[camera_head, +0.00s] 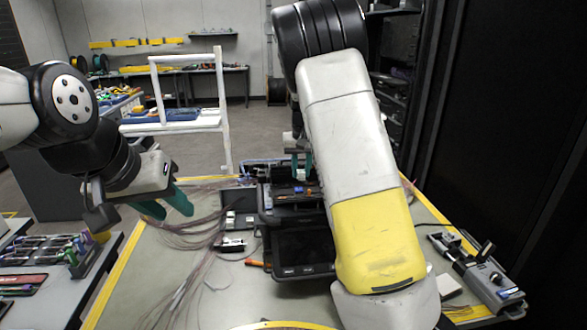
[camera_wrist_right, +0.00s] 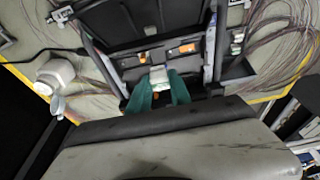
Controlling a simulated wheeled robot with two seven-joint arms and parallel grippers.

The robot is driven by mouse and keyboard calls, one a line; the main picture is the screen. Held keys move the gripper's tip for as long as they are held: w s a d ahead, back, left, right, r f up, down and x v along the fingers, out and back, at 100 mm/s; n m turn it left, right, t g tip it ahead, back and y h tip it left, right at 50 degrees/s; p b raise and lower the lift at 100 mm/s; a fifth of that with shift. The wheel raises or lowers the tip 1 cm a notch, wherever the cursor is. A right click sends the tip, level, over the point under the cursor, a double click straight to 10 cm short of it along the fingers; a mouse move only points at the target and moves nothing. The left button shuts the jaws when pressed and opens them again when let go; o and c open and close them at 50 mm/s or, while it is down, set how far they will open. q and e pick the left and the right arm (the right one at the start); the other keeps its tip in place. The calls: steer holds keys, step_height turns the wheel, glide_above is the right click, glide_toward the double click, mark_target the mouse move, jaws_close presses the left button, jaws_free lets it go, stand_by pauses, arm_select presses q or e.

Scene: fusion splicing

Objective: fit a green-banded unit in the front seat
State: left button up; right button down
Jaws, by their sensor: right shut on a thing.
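The black splicer (camera_head: 300,250) stands on the bench, partly hidden by my right arm; its open top also shows in the right wrist view (camera_wrist_right: 130,38). My right gripper (camera_wrist_right: 157,90), with teal fingers, is over the splicer and shut on a small pale unit (camera_wrist_right: 159,76). I cannot make out a green band on it. The fingers also show beside the arm in the head view (camera_head: 301,164). Which seat is the front one, and whether the unit touches it, I cannot tell. My left gripper (camera_head: 166,206) is empty, fingers apart, above the bench's left side.
Loose fibre cables (camera_head: 190,230) spread over the bench left of the splicer. A grey device (camera_head: 485,275) lies at the right edge. An orange-handled tool (camera_head: 257,264) lies by the splicer. A side table with tools (camera_head: 50,255) is at the left. A white frame (camera_head: 190,125) stands behind.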

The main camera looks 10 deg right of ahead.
steer(key=shift+w+f, duration=0.15)
steer(key=shift+w, duration=0.3)
steer(key=shift+s+x, duration=0.25)
steer(key=shift+x, duration=0.75)
steer(key=shift+s+x, duration=0.25)
steer(key=shift+x, duration=0.75)
steer(key=shift+s+x, duration=0.25)
steer(key=shift+x, duration=0.75)
steer(key=shift+f, duration=0.5)
steer(key=shift+s+f, duration=0.1)
steer(key=shift+s, duration=0.15)
steer(key=c, duration=1.1)
jaws_free()
steer(key=shift+d, duration=0.1)
